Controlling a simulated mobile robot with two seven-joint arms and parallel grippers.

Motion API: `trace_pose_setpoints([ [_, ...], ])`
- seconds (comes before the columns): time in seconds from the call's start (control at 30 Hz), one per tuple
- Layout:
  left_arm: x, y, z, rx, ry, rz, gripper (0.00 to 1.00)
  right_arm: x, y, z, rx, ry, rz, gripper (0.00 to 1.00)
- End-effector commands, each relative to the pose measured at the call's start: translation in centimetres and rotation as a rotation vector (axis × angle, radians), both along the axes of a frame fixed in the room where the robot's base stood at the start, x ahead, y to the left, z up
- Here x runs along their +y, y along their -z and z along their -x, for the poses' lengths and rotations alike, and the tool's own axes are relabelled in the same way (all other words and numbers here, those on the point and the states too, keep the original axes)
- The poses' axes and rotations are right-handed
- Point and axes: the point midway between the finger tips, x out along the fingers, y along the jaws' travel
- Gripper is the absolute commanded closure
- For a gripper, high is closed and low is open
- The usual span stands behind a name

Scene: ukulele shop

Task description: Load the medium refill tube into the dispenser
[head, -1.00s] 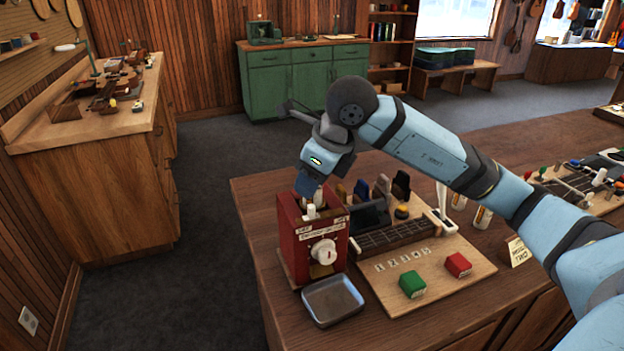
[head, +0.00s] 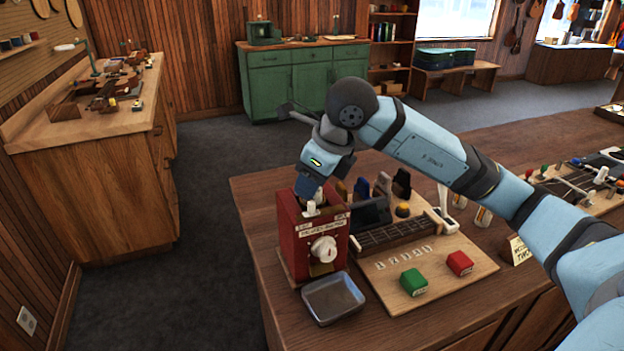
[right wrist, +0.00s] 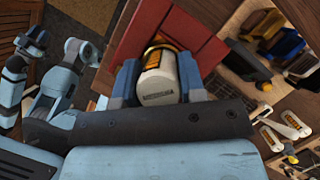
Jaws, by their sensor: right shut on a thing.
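The dispenser (head: 311,250) is a red box with a white knob on its front, standing at the near left corner of the wooden counter. It also shows as a red top in the right wrist view (right wrist: 203,50). My right gripper (head: 312,200) is at the dispenser's top opening. In the right wrist view, its blue fingers (right wrist: 157,84) are shut on a white refill tube (right wrist: 157,80) with an orange band and a printed, hard-to-read label. The tube's far end is hidden, so how deep it sits is unclear.
A grey metal tray (head: 333,298) sits in front of the dispenser. To the right are a board (head: 442,282) with a green box (head: 413,282) and a red box (head: 460,263), a fretboard and tools. Floor is clear at left.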

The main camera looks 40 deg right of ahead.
Motion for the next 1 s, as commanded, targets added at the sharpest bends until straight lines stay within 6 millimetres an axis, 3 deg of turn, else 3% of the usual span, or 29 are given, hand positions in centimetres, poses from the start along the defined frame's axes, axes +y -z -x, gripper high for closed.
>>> trace_pose_setpoints([
  [0.27,0.0,0.6,0.0,0.000,0.000,0.000,0.68,0.0,0.6,0.0,0.000,0.000,0.000,0.86],
  [0.3,0.0,0.5,0.0,0.000,0.000,0.000,0.68,0.0,0.5,0.0,0.000,0.000,0.000,0.54],
  [0.33,0.0,0.5,0.0,0.000,0.000,0.000,0.68,0.0,0.5,0.0,0.000,0.000,0.000,0.52],
  [0.57,0.0,0.4,0.0,0.000,0.000,0.000,0.68,0.0,0.4,0.1,0.000,0.000,0.000,0.52],
  [1.0,0.0,-1.3,0.0,0.000,0.000,0.000,0.68,-0.7,-2.9,1.2,0.000,0.000,0.001,0.52],
])
